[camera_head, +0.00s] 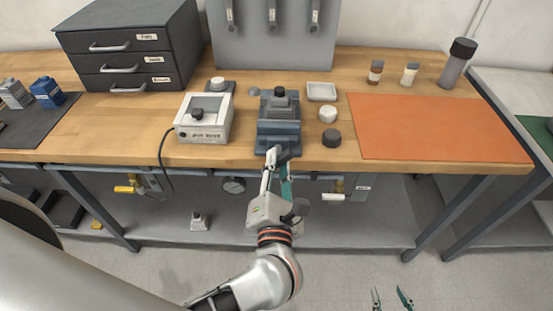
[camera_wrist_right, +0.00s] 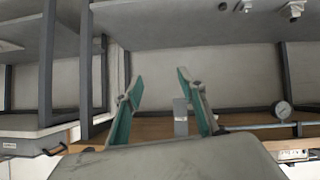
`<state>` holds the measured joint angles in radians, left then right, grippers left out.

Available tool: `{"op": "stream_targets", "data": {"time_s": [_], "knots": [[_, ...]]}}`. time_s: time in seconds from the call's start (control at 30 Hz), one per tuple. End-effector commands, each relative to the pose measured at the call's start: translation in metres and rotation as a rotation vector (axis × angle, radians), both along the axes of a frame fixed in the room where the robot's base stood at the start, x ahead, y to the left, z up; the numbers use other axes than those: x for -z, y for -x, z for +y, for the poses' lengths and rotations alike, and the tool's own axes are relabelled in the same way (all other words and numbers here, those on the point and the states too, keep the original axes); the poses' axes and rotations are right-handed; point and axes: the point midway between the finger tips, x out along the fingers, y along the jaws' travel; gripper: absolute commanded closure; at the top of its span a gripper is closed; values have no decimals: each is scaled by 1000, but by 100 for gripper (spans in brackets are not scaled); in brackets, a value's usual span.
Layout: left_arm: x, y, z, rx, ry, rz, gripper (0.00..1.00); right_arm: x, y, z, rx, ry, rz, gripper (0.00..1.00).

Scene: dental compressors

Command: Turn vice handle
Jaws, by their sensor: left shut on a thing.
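The blue-grey vice (camera_head: 279,122) stands at the front edge of the wooden workbench, in the middle of the head view. My left gripper (camera_head: 274,160) reaches up to its front and is shut on the vice handle, which is mostly hidden by the fingers. My right gripper (camera_head: 390,297) shows only its fingertips at the bottom of the head view, apart and empty. In the right wrist view its teal-padded fingers (camera_wrist_right: 158,98) are spread with nothing gripped between them.
A white control box (camera_head: 205,118) stands left of the vice. A white jar (camera_head: 328,113), a dark round puck (camera_head: 332,138) and a white tray (camera_head: 321,92) are close on its right. An orange mat (camera_head: 435,128) lies further right. A gauge (camera_head: 233,185) is below the bench edge.

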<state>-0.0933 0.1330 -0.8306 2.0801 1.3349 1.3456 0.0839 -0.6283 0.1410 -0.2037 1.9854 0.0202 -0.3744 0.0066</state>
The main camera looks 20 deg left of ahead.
Motion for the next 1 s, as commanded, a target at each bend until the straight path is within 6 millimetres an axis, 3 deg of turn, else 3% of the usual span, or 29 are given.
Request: {"op": "stream_targets", "data": {"time_s": [0.03, 0.23, 0.43, 0.87, 0.9, 1.0], "knots": [[-8, 0, 0, 0, -34, 7, 100, -11, -1, 2, -1, -5, -1, 60], [-6, 0, 0, -1, -168, 48, 100, -27, 12, 6, -5, -13, 20, 60], [-3, 0, -1, 0, -260, 75, 100, -44, 11, 6, -6, -13, 15, 60], [1, 0, -1, 0, -286, 81, 100, -53, 3, 5, -3, -13, -3, 60], [1, 0, -1, 1, -284, 82, 71, -53, 3, 5, -3, -12, -2, 60], [1, 0, -1, 1, -284, 82, 69, -53, 3, 5, -3, -12, -1, 60]]}}
